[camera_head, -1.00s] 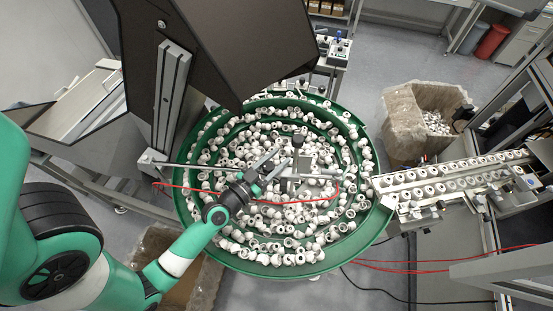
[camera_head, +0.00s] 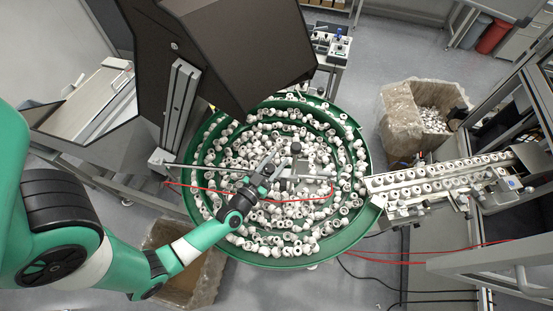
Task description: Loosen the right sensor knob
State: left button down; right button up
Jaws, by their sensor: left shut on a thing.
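The sensor bracket (camera_head: 308,172) sits on the end of a metal rod over the round green bowl of white caps. A dark knob (camera_head: 296,147) stands up at its back. My left gripper (camera_head: 274,164) reaches in from the lower left and is shut at the left side of the bracket. The knob between its fingers is small and mostly hidden by them, so its turn cannot be told. My right gripper is not in view.
The green bowl (camera_head: 355,219) surrounds the bracket. A red cable (camera_head: 225,193) loops across it close to my gripper. A large dark hopper (camera_head: 215,55) overhangs at the upper left. A cap conveyor (camera_head: 440,178) leaves on the right.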

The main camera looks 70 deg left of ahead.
aim_at(266, 173)
pick_arm(q)
jog(key=shift+c, duration=1.9)
grip_release()
jog(key=shift+r, duration=0.1)
jog(key=p+v, duration=0.1)
jog(key=v, duration=0.6)
jog(key=shift+s+d, duration=0.2)
jog(key=shift+s, duration=0.05)
